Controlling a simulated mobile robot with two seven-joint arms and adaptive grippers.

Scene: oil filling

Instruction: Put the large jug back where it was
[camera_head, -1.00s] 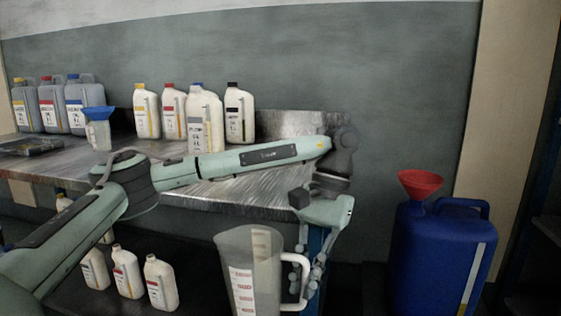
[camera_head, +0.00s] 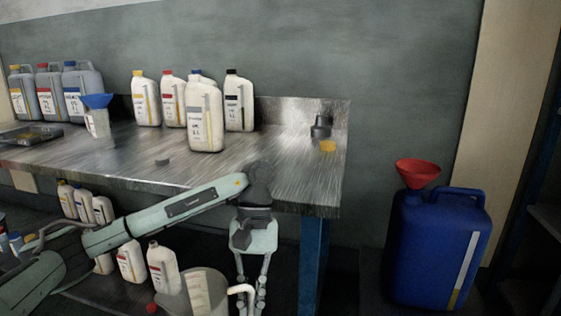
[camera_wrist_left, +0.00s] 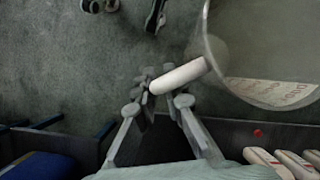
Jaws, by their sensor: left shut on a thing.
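The large jug (camera_head: 200,293) is a clear measuring jug with a pale handle (camera_head: 243,291), low in the head view in front of the bench's lower shelf. The bottom of the picture cuts it off. My left gripper (camera_head: 252,286) points down and is shut on the handle. In the left wrist view the fingers (camera_wrist_left: 157,97) close around the pale handle, and the jug body (camera_wrist_left: 262,50) is at the upper right with red markings. I cannot tell whether the jug touches anything below. My right gripper is not in view.
The metal bench (camera_head: 200,172) holds several bottles, a small jug with a blue funnel (camera_head: 97,115) and a dark cap-like item (camera_head: 320,127). White bottles (camera_head: 130,262) stand on the lower shelf left of the jug. A blue canister (camera_head: 437,250) with a red funnel (camera_head: 418,173) stands right.

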